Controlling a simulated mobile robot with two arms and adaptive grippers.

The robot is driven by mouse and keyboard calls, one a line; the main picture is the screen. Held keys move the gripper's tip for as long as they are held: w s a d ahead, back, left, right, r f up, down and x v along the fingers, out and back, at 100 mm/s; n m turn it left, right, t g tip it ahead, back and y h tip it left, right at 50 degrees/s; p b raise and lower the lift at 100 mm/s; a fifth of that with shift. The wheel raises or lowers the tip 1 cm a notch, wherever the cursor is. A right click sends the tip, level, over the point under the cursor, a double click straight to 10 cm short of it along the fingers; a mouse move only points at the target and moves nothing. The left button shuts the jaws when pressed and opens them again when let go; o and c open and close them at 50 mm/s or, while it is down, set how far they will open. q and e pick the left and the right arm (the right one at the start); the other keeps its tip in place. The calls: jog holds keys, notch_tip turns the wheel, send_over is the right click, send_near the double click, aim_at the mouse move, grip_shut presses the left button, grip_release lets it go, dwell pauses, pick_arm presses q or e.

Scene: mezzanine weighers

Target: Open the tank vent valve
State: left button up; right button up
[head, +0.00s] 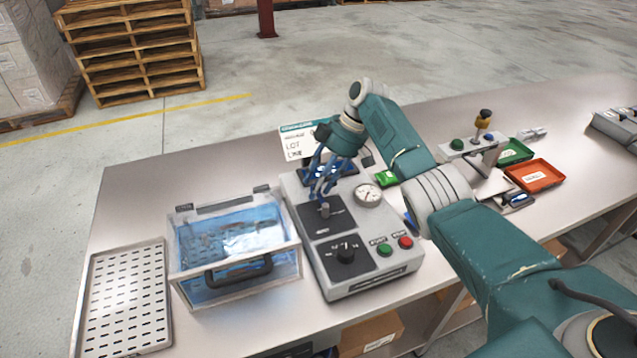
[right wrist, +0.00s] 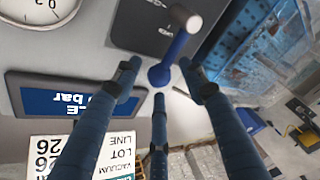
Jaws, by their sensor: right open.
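The grey control unit (head: 375,277) stands on the bench beside the clear, blue-tinted tank (head: 236,245). On its upper dark plate is a small valve lever with a grey end (head: 325,211). My right gripper (head: 322,186) is over the plate, fingers pointing down. In its wrist view the open fingers (right wrist: 160,85) spread on either side of the lever's blue base, with nothing gripped; I cannot tell whether they touch it. My left gripper is out of view.
The unit carries a gauge (head: 367,195), a black knob (head: 346,251), a green button (head: 384,250) and a red button (head: 405,242). A label card (head: 296,142) stands behind. A slotted tray (head: 125,300) lies left; green (head: 515,152) and orange trays (head: 535,174) lie right.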

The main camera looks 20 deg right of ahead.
jog(key=v, duration=1.2)
jog(key=shift+s, duration=0.1)
